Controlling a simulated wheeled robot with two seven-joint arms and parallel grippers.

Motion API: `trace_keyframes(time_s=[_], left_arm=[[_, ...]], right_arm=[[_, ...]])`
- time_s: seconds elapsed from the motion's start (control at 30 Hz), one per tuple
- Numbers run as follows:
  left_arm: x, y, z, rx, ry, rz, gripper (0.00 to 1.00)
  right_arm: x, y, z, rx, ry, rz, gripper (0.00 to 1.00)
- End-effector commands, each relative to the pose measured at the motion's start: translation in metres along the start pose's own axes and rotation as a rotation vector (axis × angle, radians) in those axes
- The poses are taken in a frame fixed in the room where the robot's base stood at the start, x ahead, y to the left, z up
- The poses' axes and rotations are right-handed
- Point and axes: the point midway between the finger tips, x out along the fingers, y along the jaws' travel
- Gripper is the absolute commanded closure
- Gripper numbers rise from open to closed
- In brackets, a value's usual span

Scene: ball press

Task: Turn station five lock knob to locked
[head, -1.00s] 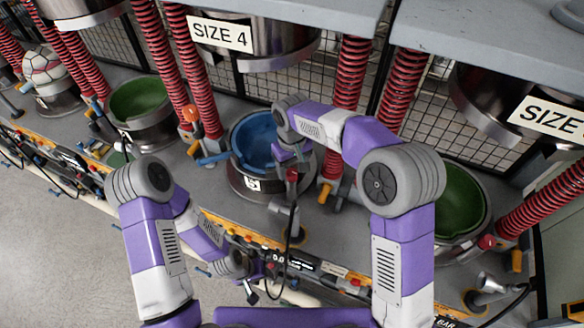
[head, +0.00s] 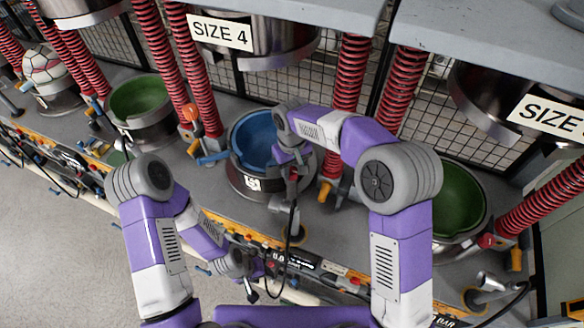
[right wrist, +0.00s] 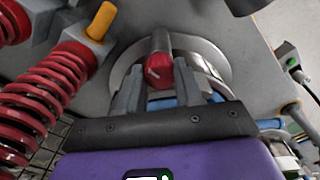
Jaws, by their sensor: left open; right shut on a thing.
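The red lock knob (right wrist: 160,72) sits on a short grey stem, with a pale mark on its face. In the right wrist view my right gripper (right wrist: 159,84) has one finger on each side of it and is shut on it. In the head view the knob (head: 293,173) is a small red spot at the front of the blue-lined pot (head: 254,140), partly covered by my right gripper (head: 288,160). The pot's label (head: 252,185) is too small to read surely. My left gripper (head: 252,285) is open, low by the front rail, away from the knob.
Red springs (head: 350,75) rise behind the pot. Green-lined pots stand left (head: 140,98) and right (head: 460,200). An orange-tipped handle (head: 325,192) is close right of the knob. A black cable hangs below it. Floor at lower left is clear.

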Motion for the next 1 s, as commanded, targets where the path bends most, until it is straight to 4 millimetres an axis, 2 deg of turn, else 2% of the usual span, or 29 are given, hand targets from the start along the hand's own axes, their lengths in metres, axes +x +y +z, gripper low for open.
trace_keyframes(time_s=[0.27,0.7,1.0], left_arm=[[0.0007,-0.0003,-0.0001,0.0,0.0,0.0,0.57],[0.0012,-0.0004,-0.0001,0.0,0.0,0.0,0.57],[0.0008,-0.0003,-0.0001,0.0,0.0,0.0,0.57]], right_arm=[[-0.0008,0.0001,-0.0001,0.114,0.001,0.001,0.95],[-0.0013,-0.0003,-0.0005,0.447,0.002,0.001,0.95],[-0.0014,-0.0004,-0.0008,0.601,0.003,0.0,0.95]])
